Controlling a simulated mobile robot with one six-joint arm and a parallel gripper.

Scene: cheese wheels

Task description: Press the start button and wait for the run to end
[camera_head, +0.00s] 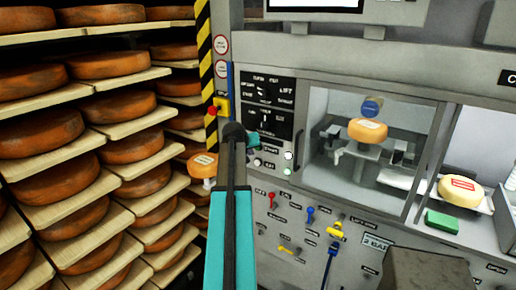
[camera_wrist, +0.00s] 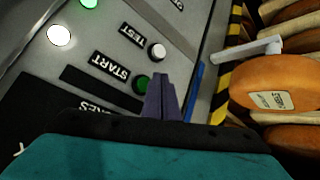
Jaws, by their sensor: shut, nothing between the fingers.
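The start button is a green round button (camera_wrist: 141,83) beside the START label (camera_wrist: 109,65) in the wrist view. My gripper (camera_wrist: 161,82) is shut and empty, its dark fingertips just beside the button; I cannot tell whether they touch the panel. In the head view my gripper (camera_head: 253,140) is at the control panel beside the START label (camera_head: 271,154), and the green button cannot be made out there. A white button (camera_wrist: 157,51) sits by the TEST label. A white lamp (camera_wrist: 59,36) and a green lamp (camera_wrist: 89,3) are lit.
An orange cheese wheel (camera_head: 367,131) sits in the machine chamber under a blue-topped part (camera_head: 372,106). Another cheese (camera_head: 461,191) stands outside at right, near a green block (camera_head: 441,222). Cheese shelves (camera_head: 62,154) fill the left. Levers and valves line the lower panel.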

